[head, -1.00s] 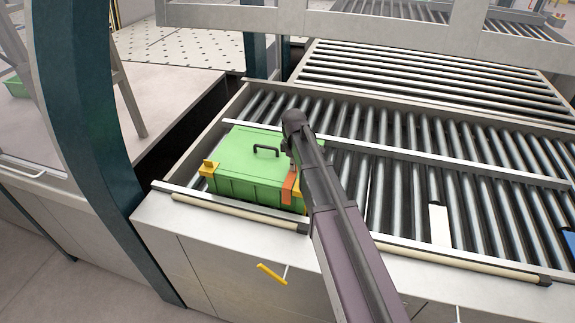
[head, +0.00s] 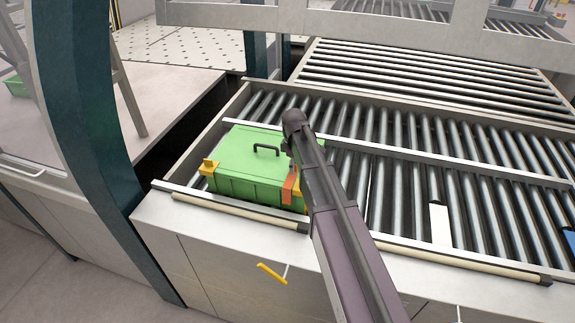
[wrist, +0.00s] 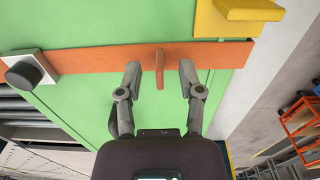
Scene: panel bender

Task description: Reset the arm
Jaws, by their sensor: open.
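A green case (head: 255,168) with a black handle and yellow corner pieces sits on the roller conveyor at its left end. An orange strip (head: 289,187) runs down its right side. My arm reaches over the conveyor's front edge to the case's right side, and it hides part of that side. In the wrist view my gripper (wrist: 160,80) is open. Its two fingers stand on either side of a small orange tab (wrist: 159,68) on the orange strip (wrist: 110,58), with gaps on both sides. My gripper's fingers are hidden in the head view.
The roller conveyor (head: 400,140) is mostly free to the right, with a white piece (head: 440,223) and a blue piece (head: 569,243) on it. A dark blue post (head: 85,130) stands at the left. A yellow handle (head: 271,273) hangs on the front panel.

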